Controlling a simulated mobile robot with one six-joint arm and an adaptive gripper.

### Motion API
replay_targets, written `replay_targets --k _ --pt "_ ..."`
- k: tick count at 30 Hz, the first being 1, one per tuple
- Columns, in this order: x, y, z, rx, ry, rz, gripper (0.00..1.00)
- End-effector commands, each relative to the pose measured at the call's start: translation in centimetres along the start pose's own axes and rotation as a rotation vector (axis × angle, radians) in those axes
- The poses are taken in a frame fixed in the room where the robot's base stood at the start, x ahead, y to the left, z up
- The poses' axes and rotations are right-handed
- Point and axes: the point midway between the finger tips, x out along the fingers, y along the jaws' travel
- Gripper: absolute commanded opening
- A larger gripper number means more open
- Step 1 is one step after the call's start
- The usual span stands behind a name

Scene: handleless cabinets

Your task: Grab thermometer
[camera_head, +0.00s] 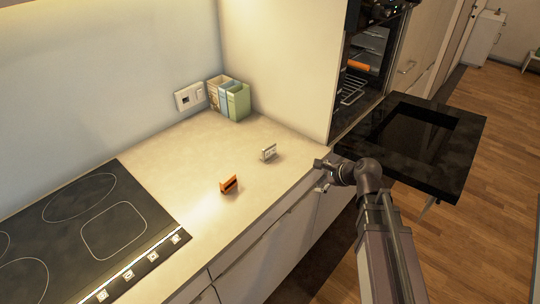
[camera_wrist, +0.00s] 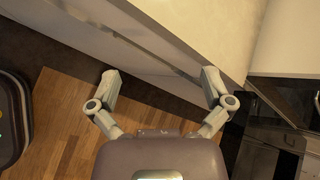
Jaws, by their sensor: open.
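Two small devices stand on the beige countertop (camera_head: 185,160). One is white and boxy (camera_head: 269,152), towards the counter's right end. The other is orange and black (camera_head: 229,184), nearer the hob. I cannot tell for certain which of them is the thermometer. My gripper (camera_head: 322,176) is just off the counter's front edge, to the right of both devices and apart from them. In the wrist view my gripper (camera_wrist: 161,78) has its two fingers spread wide with nothing between them. Neither device shows in the wrist view.
A black hob (camera_head: 90,235) fills the counter's left part. An open black oven door (camera_head: 415,145) sticks out at right. Wooden floor (camera_head: 495,165) lies beyond.

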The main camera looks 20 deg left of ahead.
Motion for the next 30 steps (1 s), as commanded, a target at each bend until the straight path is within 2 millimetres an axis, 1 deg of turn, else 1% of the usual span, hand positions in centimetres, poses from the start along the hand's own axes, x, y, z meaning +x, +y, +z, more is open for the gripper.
replay_targets --k 1,6,9,13,18,30 --pt "0.9 -0.6 1.0 0.082 -0.035 -0.026 1.0" --pt "2.7 -2.6 4.2 0.385 -0.164 -0.098 1.0" --pt "3.3 -3.5 5.7 0.534 -0.229 -0.12 1.0" --pt "3.8 -4.2 7.0 0.672 -0.29 -0.132 1.0" --pt "4.0 -4.7 7.7 0.751 -0.324 -0.136 1.0" --pt "4.1 -4.7 7.7 0.757 -0.326 -0.137 1.0"
